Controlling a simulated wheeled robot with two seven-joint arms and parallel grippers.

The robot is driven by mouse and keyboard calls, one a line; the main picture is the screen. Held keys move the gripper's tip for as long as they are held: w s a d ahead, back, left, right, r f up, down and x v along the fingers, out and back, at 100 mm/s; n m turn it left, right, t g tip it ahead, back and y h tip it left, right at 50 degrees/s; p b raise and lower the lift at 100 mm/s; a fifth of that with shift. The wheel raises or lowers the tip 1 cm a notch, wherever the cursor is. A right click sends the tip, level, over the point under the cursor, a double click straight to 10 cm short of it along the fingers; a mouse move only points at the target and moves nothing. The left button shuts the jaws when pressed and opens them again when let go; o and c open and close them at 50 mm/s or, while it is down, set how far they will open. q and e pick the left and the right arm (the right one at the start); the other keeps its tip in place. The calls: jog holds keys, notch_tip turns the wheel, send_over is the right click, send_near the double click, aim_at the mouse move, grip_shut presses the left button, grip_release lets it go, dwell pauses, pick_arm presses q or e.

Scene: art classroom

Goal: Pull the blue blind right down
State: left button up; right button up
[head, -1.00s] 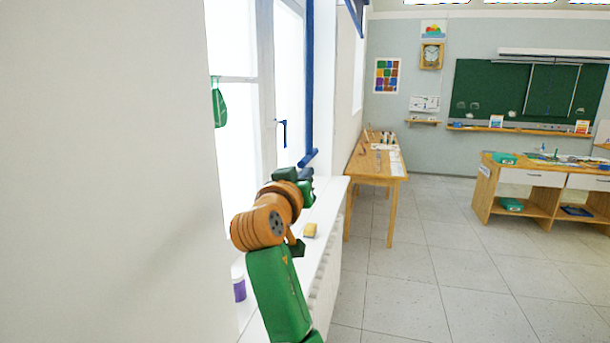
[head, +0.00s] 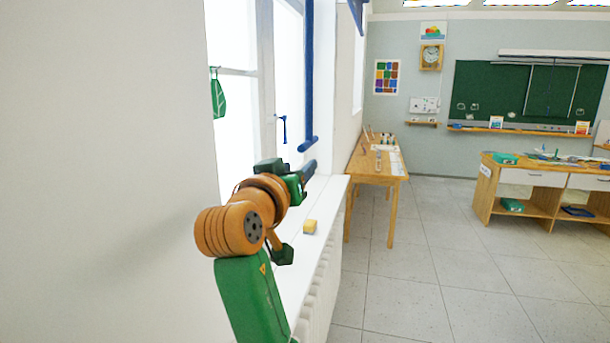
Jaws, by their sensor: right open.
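The blue blind (head: 309,70) hangs at the window on the left, seen nearly edge-on as a narrow vertical strip. Its lower end is a blue bar (head: 308,145), well above the white window sill (head: 318,205). My right gripper (head: 305,178) is just below that bar, open. A small gap seems to show between the fingers and the bar, but I cannot tell whether they touch. Part of the gripper is hidden behind its own wrist. My left gripper is not in view.
A yellow sponge (head: 310,227) lies on the sill beside my arm. A wooden table (head: 370,165) stands along the wall beyond.

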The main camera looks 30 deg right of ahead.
aim_at(305, 142)
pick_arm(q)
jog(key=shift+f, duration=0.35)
pick_arm(e)
jog(key=shift+v, duration=0.8)
notch_tip(305, 142, up, 3)
jog(key=shift+d+f, duration=0.1)
jog(key=shift+w+d+r, duration=0.1)
jog(key=shift+d+r, duration=0.05)
jog(key=shift+r, duration=0.05)
jog(key=p+x, duration=0.4)
jog(key=x, duration=0.2)
jog(key=shift+w+d, duration=0.25)
jog(key=shift+w, duration=0.05)
jog(key=shift+d+f, duration=0.1)
jog(key=shift+f, duration=0.05)
jog(key=shift+c, duration=0.5)
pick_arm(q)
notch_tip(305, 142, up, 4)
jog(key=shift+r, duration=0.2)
pick_arm(e)
grip_shut()
